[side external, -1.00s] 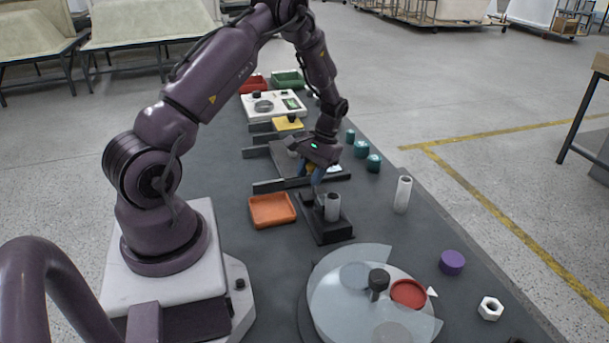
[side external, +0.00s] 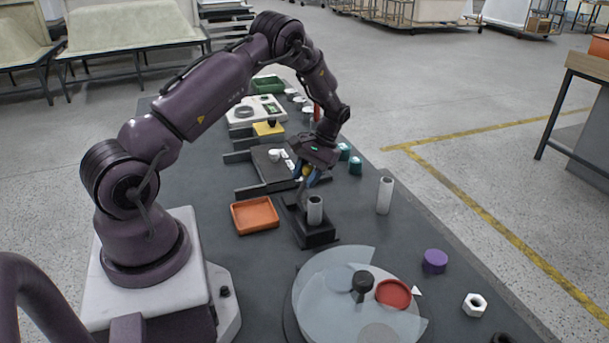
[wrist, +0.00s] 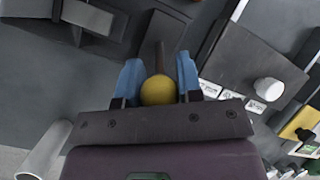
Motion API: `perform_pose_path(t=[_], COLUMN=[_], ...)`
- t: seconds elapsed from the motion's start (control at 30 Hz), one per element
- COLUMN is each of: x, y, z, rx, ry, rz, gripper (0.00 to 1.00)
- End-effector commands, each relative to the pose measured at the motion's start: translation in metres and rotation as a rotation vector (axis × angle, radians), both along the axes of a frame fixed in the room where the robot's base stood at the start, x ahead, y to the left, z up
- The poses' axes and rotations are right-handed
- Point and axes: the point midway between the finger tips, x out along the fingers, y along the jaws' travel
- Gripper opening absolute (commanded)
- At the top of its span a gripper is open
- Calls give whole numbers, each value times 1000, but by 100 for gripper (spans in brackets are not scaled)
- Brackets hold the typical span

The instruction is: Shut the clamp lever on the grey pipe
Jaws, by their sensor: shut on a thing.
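The grey pipe (side external: 315,210) stands upright in a black clamp block (side external: 318,236) in the side view. In the wrist view, part of the clamp block (wrist: 50,42) shows at the upper left. My gripper (wrist: 160,85) has its two blue fingers on either side of a yellow ball knob (wrist: 158,91) and is shut on it. A thin dark lever rod (wrist: 160,57) runs from the knob away from the gripper. In the side view, my gripper (side external: 305,179) is low, just behind the pipe. The lever's joint at the clamp is hard to make out.
An orange tray (side external: 255,215) lies left of the clamp. A loose pale tube (side external: 385,195) stands to its right. A round glassy disc (side external: 325,305) with a dark knob is in front. A dark plate (wrist: 252,65) with a white knob (wrist: 269,90) lies close to my gripper.

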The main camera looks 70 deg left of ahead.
Motion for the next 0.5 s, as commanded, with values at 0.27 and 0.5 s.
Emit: perform_pose_path(t=[0.27, 0.5], x=[6, 6], y=[-2, -3], z=[1, 1], rx=[0, 0], ry=[-17, -17], rz=[-6, -6], gripper=[0, 38])
